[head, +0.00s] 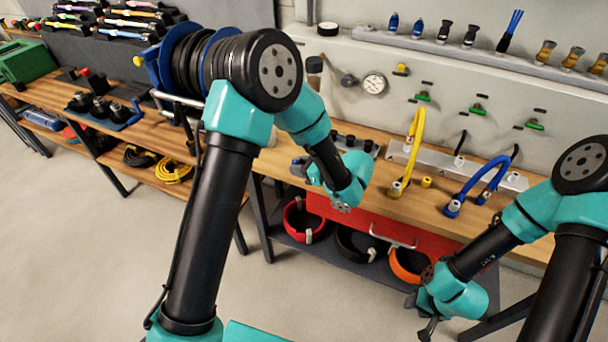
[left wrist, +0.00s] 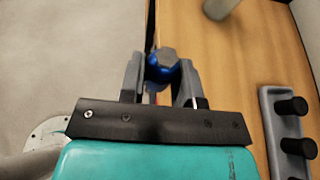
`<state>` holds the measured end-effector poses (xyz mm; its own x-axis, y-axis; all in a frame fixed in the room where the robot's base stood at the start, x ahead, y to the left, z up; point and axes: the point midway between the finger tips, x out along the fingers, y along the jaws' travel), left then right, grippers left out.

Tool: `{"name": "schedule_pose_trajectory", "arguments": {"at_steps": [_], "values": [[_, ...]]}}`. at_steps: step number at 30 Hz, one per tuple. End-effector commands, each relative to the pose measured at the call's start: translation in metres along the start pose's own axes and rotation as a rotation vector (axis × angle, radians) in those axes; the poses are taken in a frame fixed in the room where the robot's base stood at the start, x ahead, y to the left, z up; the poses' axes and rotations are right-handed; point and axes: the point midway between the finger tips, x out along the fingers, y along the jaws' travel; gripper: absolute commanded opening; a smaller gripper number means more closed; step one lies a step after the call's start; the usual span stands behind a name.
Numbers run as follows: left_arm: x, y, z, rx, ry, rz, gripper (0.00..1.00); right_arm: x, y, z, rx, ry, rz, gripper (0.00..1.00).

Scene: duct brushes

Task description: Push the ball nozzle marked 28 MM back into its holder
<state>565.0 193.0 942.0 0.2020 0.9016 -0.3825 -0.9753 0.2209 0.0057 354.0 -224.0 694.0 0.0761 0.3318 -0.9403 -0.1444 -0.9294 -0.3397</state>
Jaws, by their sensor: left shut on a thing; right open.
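My left gripper (head: 299,168) is over the front edge of the wooden bench. In the left wrist view, its two grey fingers (left wrist: 161,88) are shut on a blue ball-shaped nozzle (left wrist: 160,73) with a grey faceted end. No 28 MM marking is legible on it. A grey rack with black round pieces (left wrist: 268,125) is on the bench, to the right of the gripper in the left wrist view and apart from it. I cannot tell whether it is the nozzle's holder. My right gripper (head: 421,314) is open, low in front of the bench.
The bench (head: 385,200) carries a yellow hose (head: 416,140) and a blue hose (head: 479,180) to the right. A hose reel (head: 180,60) stands behind my left arm. A red panel (head: 340,218) and ringed bins are below. Brushes line the upper shelf.

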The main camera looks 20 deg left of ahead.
Motion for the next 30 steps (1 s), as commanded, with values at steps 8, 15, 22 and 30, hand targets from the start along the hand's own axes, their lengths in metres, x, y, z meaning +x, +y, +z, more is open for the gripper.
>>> {"name": "schedule_pose_trajectory", "arguments": {"at_steps": [8, 15, 22, 30], "values": [[0.025, -0.029, 0.017, 0.120, -0.001, -0.288, 0.00, 0.000, 0.000, 0.000, 0.000, 0.000, 0.000, 0.43], [0.030, -0.040, 0.024, 0.226, -0.002, -0.544, 0.00, 0.000, 0.000, 0.000, 0.000, 0.000, 0.000, 0.43], [0.026, -0.037, 0.025, 0.325, -0.003, -0.782, 0.00, 0.000, 0.000, 0.000, 0.000, 0.000, 0.000, 0.43], [0.017, -0.028, 0.023, 0.395, -0.004, -0.954, 0.00, 0.000, 0.000, 0.000, 0.000, 0.000, 0.000, 0.43]]}}
